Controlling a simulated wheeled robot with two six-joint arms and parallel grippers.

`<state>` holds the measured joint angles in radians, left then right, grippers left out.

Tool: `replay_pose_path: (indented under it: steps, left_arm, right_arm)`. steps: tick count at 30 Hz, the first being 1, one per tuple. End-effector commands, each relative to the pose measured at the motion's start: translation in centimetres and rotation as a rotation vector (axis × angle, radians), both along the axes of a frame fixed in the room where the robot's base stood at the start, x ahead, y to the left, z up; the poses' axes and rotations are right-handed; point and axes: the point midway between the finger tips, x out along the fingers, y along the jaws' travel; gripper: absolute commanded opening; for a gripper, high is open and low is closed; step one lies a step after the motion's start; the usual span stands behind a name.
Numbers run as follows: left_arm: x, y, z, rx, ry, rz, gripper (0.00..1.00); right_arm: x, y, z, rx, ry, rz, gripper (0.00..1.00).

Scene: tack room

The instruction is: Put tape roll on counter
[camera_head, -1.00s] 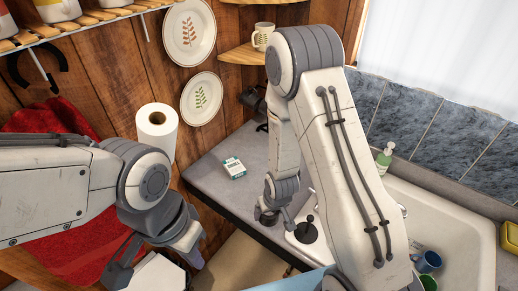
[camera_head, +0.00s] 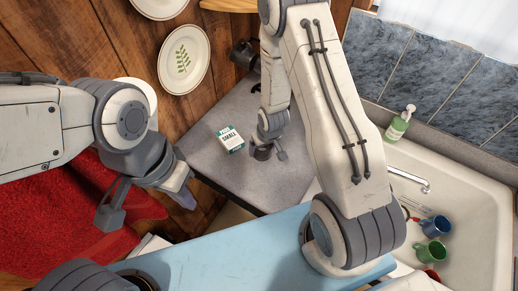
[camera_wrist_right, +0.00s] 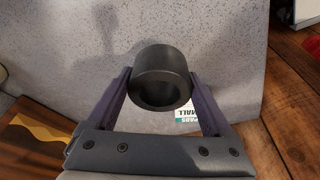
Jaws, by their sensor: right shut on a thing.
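The tape roll (camera_wrist_right: 162,80) is a dark grey ring held between the two fingers of my right gripper (camera_wrist_right: 165,92) in the right wrist view. In the head view the roll (camera_head: 262,153) shows small and dark at the tip of my right gripper (camera_head: 269,151), over the grey counter (camera_head: 285,185). I cannot tell whether the roll touches the counter top. My left gripper (camera_head: 150,207) has its fingers spread, with nothing seen between them, in front of the red cloth at the left.
A small white and teal box (camera_head: 230,139) lies on the counter, left of the roll. The sink (camera_head: 455,200) with several mugs is at the right. A light blue surface (camera_head: 225,262) lies in front. A plate (camera_head: 184,60) hangs on the wood wall.

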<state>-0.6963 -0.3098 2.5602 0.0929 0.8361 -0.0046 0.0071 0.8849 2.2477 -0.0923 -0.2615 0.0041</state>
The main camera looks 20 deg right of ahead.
Motion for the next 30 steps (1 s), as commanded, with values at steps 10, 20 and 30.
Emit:
replay_pose_path:
  steps: [10,20,30]
  left_arm:
    - [0.0,0.0,-2.7,0.0,0.0,-0.002,0.0]
    - [0.0,0.0,-3.1,0.0,0.0,-0.003,0.0]
    - [0.0,0.0,-3.4,0.0,0.0,-0.003,0.0]
  right_arm:
    - [0.2,-0.4,-3.6,0.0,0.002,-0.003,0.24]
    - [0.2,-0.7,-4.3,0.0,-0.001,-0.007,0.24]
    - [0.1,-0.7,-4.6,0.0,-0.001,-0.007,1.0]
